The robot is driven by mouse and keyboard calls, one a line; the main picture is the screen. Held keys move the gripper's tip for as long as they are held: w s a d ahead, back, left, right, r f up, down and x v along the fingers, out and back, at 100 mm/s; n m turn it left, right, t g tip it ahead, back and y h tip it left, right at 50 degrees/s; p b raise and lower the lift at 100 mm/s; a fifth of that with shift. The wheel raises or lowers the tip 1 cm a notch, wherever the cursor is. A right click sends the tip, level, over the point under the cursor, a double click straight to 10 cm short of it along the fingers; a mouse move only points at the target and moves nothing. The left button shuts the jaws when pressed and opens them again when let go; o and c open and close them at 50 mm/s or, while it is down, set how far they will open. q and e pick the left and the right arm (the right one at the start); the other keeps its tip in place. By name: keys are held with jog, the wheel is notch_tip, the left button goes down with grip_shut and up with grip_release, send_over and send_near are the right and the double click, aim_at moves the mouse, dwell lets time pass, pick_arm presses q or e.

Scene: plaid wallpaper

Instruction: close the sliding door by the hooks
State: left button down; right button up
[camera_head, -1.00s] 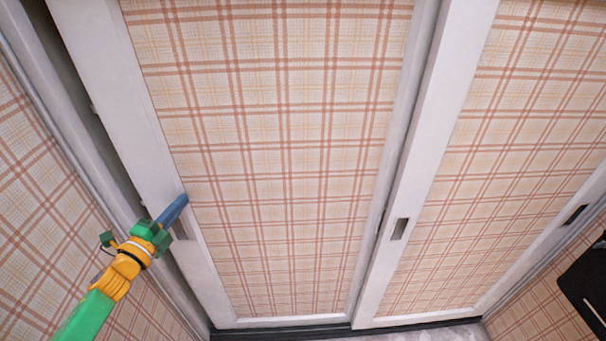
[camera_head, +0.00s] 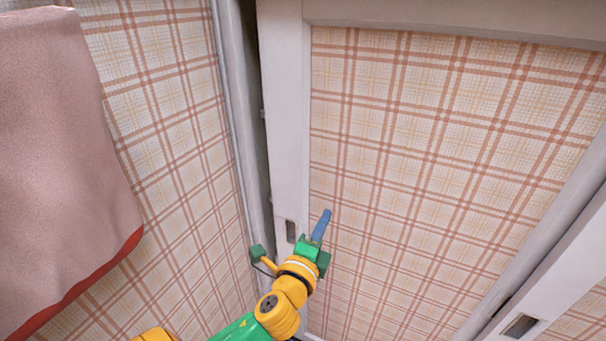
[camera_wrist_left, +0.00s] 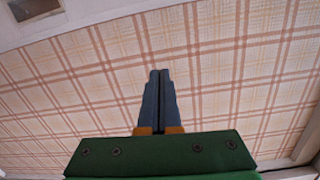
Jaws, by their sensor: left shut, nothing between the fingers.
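The sliding door (camera_head: 430,130) has a white frame and a plaid panel. A narrow dark gap (camera_head: 254,110) shows between its left edge and the door jamb (camera_head: 236,120). A grey recessed pull (camera_head: 291,231) sits in its left stile; it also shows at the upper left of the left wrist view (camera_wrist_left: 34,8). My left gripper (camera_head: 322,222) is shut and empty, with its blue fingers in front of the plaid panel, just right of the pull. In the left wrist view its fingers (camera_wrist_left: 158,85) are together. I cannot tell if they touch the panel. My right gripper is not in view.
A second door's white stile with another recessed pull (camera_head: 519,325) is at the lower right. A pink towel with a red edge (camera_head: 60,160) hangs at the left. Plaid wall (camera_head: 175,130) lies between the towel and the jamb.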

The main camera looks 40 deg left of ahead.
aim_at(290, 168)
pick_arm(q)
notch_tip(290, 168, up, 4)
jog(key=s+n+g+y, duration=0.1)
jog(key=s+n+y, duration=0.2)
jog(key=p+x, duration=0.1)
jog(key=x, duration=0.8)
jog(key=shift+w+a+r+p, duration=0.15)
jog(key=shift+p, duration=0.25)
jog(key=a+p, duration=0.1)
jog(key=a, duration=0.2)
jog(key=shift+a, duration=0.2)
jog(key=shift+s+a, duration=0.3)
jog(key=shift+a, duration=0.1)
jog(key=a, duration=0.2)
jog(key=s+a, duration=0.1)
jog(key=a, duration=0.1)
jog(key=shift+s+a, duration=0.15)
jog(key=shift+a, duration=0.25)
jog(key=shift+d, duration=0.1)
